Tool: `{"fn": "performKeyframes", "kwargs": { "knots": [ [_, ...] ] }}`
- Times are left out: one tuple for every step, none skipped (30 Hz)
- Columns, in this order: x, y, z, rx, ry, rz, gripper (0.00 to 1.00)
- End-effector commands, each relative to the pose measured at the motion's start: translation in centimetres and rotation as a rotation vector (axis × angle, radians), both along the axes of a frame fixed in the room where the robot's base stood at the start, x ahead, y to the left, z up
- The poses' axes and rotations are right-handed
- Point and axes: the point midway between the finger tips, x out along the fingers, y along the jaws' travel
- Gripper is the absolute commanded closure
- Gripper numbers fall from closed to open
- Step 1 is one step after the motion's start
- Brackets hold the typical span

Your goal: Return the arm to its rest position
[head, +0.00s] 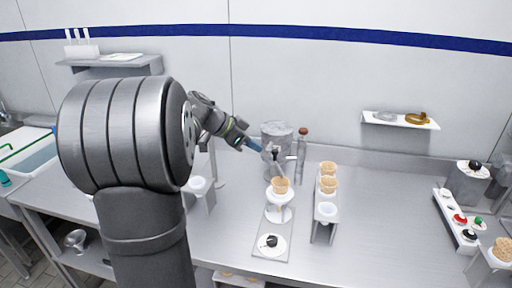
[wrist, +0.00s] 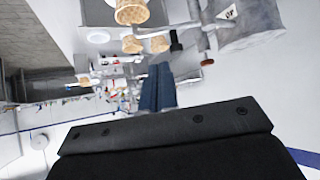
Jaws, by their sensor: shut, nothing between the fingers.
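My large grey arm links cover much of the left of the head view.
A stand with cones (head: 328,184) is right of the holder. A bottle (head: 301,155) stands behind. A wall shelf (head: 400,120) is at right. A button panel (head: 458,220) and another cone (head: 502,249) are far right. The counter (head: 385,215) between stand and panel is clear.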

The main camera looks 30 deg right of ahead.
Motion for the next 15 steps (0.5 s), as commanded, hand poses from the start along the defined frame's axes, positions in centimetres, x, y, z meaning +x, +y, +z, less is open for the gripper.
{"fn": "performKeyframes", "kwargs": {
  "knots": [
    [0.00, -0.01, -0.01, 0.000, 0.000, 0.000, 1.00],
    [0.00, -0.02, -0.02, 0.000, 0.000, 0.000, 1.00],
    [0.00, -0.02, -0.02, 0.000, 0.000, 0.000, 1.00],
    [0.00, -0.02, -0.02, 0.000, 0.000, 0.000, 1.00],
    [-0.01, -0.03, -0.03, 0.000, 0.000, 0.000, 1.00],
    [-0.01, -0.03, -0.03, 0.000, 0.000, 0.000, 1.00],
    [-0.01, -0.03, -0.03, 0.000, 0.000, 0.000, 1.00],
    [-0.01, -0.04, -0.03, 0.000, 0.000, 0.000, 1.00],
    [-0.01, -0.04, -0.04, 0.000, 0.000, 0.000, 1.00],
    [-0.01, -0.07, -0.08, 0.000, 0.000, 0.000, 1.00],
    [-0.03, -0.13, -0.13, 0.000, 0.000, 0.000, 1.00],
    [-0.07, -0.27, -0.26, 0.000, 0.001, -0.001, 1.00],
    [-0.12, -0.42, -0.40, 0.000, 0.001, -0.001, 1.00],
    [-0.18, -0.62, -0.59, 0.000, 0.001, -0.001, 1.00],
    [-0.30, -0.94, -0.90, 0.000, 0.002, -0.002, 1.00]
  ]
}}
